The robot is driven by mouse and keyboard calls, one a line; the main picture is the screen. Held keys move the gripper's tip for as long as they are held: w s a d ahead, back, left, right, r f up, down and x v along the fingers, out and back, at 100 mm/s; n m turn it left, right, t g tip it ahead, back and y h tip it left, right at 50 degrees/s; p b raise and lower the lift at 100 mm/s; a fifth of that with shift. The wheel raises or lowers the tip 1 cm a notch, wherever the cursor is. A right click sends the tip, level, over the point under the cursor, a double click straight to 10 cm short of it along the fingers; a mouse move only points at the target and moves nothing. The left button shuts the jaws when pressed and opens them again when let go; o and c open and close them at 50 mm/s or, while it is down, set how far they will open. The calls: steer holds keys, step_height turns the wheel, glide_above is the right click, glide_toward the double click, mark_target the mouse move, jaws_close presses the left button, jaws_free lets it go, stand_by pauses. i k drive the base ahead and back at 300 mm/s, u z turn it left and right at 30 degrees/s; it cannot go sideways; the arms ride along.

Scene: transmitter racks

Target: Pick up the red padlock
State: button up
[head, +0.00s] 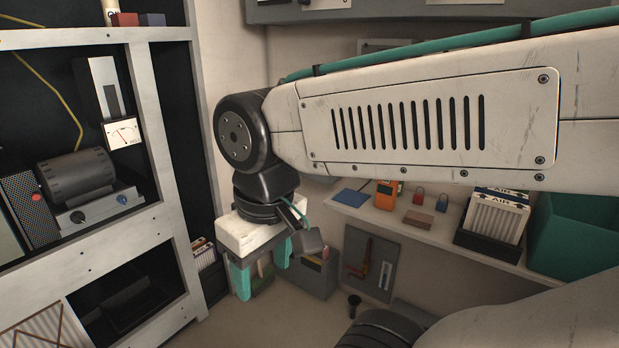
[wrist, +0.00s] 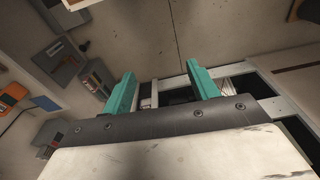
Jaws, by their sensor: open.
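The small red padlock (head: 417,196) is on the white shelf (head: 471,246) at the right in the head view. It is between an orange handheld device (head: 386,194) and a blue padlock (head: 442,204). My gripper (head: 263,268) has two teal fingers and hangs pointing down, left of the shelf and well apart from the red padlock. In the wrist view my gripper (wrist: 163,74) has its fingers spread, with nothing between them but floor and rack frame in the background. I cannot make out the red padlock in the wrist view.
A brown flat item (head: 418,219) and a blue flat item (head: 351,197) lie on the shelf. A bin of air filters (head: 495,218) and a green bin (head: 578,240) stand farther right. The equipment rack (head: 167,180) is at the left. Grey boxes stand below the shelf.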

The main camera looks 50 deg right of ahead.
mark_target(419, 199)
steer(key=z, duration=1.6)
steer(key=k, duration=0.6)
steer(key=u, duration=0.4)
steer(key=i, duration=1.15)
steer(key=z, duration=1.3)
steer(key=i, duration=0.35)
steer(key=z, duration=0.35)
